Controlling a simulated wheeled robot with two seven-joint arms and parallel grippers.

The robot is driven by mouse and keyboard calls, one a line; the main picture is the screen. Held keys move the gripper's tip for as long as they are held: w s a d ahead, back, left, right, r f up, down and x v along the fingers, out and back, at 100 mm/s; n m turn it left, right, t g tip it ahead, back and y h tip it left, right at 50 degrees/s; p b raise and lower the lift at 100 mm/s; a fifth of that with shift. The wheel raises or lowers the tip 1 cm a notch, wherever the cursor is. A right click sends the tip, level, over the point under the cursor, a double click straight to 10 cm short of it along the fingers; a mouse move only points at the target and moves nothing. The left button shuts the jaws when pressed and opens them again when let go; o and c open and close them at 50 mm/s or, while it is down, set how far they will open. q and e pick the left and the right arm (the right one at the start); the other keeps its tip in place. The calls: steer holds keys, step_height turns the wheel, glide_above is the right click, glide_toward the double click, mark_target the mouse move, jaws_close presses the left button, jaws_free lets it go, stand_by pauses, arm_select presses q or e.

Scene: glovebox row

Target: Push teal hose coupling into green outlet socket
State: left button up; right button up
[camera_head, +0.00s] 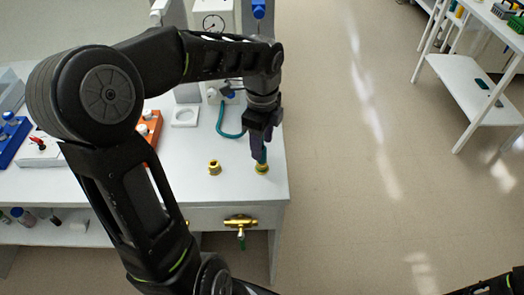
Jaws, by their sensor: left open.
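My left gripper (261,146) points down over the right part of the white bench, with its jaws open. A teal coupling (263,156) shows at its fingertips, upright, directly above or in a brass-coloured socket (262,169) with a greenish ring. The fingers hide part of the coupling, and I cannot tell how deep it sits. A teal hose (222,124) curves from the back of the bench towards the gripper. A second, yellow socket (214,168) stands to the left. My right gripper is not in view.
A brass valve (240,221) with a green stem is on the bench's front. An orange rack (151,128) and a blue rack (12,138) stand to the left, partly behind my arm. A gauge (213,23) is at the back. The floor to the right is clear.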

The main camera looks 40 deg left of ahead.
arm_select(q)
steer(key=shift+r, duration=1.55)
